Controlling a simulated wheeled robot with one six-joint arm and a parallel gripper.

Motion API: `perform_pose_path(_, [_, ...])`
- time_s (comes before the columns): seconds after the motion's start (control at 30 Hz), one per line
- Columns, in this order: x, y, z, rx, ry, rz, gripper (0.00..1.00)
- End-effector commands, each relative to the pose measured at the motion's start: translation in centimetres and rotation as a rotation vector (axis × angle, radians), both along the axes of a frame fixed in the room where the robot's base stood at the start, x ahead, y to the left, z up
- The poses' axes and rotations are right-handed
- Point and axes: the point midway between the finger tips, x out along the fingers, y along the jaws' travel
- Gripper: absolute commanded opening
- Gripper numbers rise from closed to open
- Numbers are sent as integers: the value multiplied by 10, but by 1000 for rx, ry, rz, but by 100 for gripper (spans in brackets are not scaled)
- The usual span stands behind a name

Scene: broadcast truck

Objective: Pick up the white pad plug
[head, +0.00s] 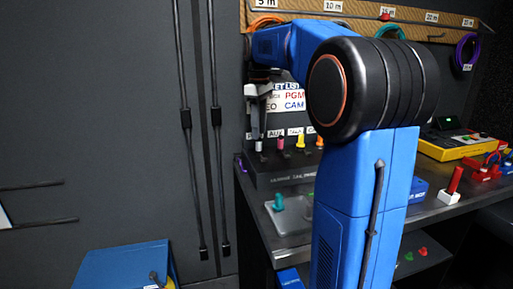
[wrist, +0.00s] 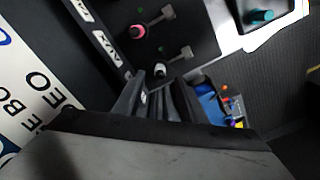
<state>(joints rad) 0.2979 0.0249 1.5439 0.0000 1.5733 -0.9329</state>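The white pad plug (head: 259,146) stands at the left end of a row of plugs on the black panel box (head: 262,176). In the wrist view, the white plug (wrist: 160,69) shows just beyond my fingertips, its pale round end towards the camera. My gripper (head: 258,132) points down directly above the plug in the head view. In the wrist view my gripper (wrist: 154,82) looks open, with a narrow gap between its dark fingers and nothing seen between them. I cannot tell whether the fingertips touch the plug.
A pink plug (head: 281,143), a yellow plug (head: 300,141) and an orange plug (head: 320,141) stand to the right. A teal plug (head: 279,202) is on a grey plate in front. Dark cables (head: 186,118) hang on the left wall. A blue case (head: 122,267) sits low at left.

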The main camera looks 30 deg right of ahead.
Motion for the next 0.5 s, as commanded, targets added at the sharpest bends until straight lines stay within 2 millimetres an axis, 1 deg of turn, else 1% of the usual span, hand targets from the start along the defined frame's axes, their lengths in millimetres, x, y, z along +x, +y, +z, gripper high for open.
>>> perform_pose_path(0.2, [0,2,-30,1,2,0,38])
perform_pose_path(0.3, [0,2,-40,0,1,0,38])
perform_pose_path(0.5, [1,1,-46,0,-1,0,38])
